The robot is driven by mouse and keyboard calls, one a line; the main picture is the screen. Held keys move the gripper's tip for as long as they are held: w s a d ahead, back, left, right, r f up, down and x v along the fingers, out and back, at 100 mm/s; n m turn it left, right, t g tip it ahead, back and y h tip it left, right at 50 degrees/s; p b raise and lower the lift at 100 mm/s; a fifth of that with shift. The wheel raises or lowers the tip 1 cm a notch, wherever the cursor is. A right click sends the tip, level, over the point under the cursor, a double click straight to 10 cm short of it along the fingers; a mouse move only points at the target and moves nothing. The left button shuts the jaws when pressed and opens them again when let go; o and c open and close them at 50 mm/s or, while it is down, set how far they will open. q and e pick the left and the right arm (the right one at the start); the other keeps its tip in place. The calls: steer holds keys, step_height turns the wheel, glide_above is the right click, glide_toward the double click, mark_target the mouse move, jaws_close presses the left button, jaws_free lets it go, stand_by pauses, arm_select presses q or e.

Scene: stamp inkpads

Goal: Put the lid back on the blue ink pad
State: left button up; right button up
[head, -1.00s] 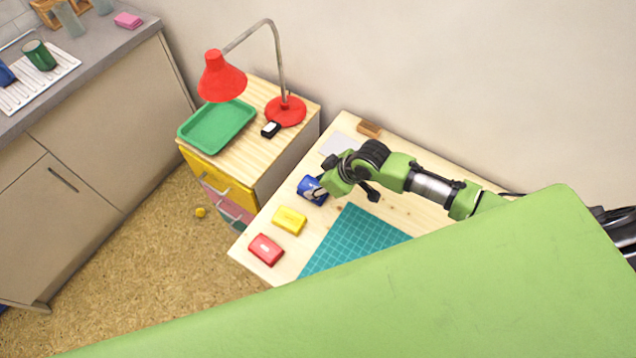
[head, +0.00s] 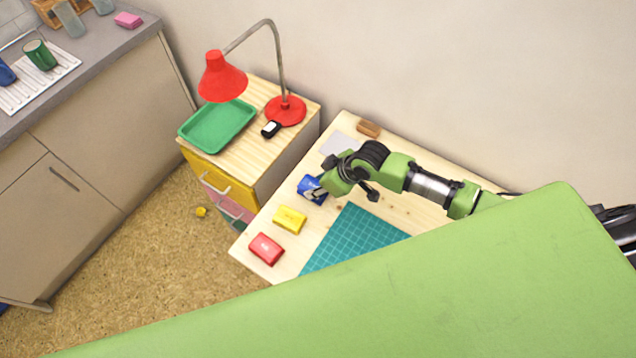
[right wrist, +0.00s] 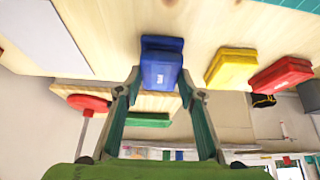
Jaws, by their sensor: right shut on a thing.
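The blue ink pad (head: 310,189) is at the far-left edge of the wooden table, partly hidden by my right gripper (head: 321,186). In the right wrist view its base (right wrist: 162,43) shows as a blue band behind the blue lid (right wrist: 160,70). My right gripper (right wrist: 161,82) is shut on the lid, one finger at each side. The lid lies against or very close over the base; I cannot tell whether it is fully seated. My left gripper is not in view.
A yellow ink pad (head: 289,219) and a red ink pad (head: 266,249) stand along the same edge. A teal cutting mat (head: 355,240), a grey sheet (head: 340,145) and a wooden block (head: 369,129) share the table. A drawer unit with a red lamp (head: 285,111) adjoins.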

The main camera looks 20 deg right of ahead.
steer(key=shift+f, duration=0.5)
stand_by(1.0)
steer(key=shift+p, duration=0.3)
stand_by(0.4)
steer(key=o, duration=1.3)
steer(key=shift+o, duration=0.2)
steer(key=shift+r+p, duration=3.5)
steer(key=shift+p, duration=0.1)
steer(key=shift+c, duration=0.4)
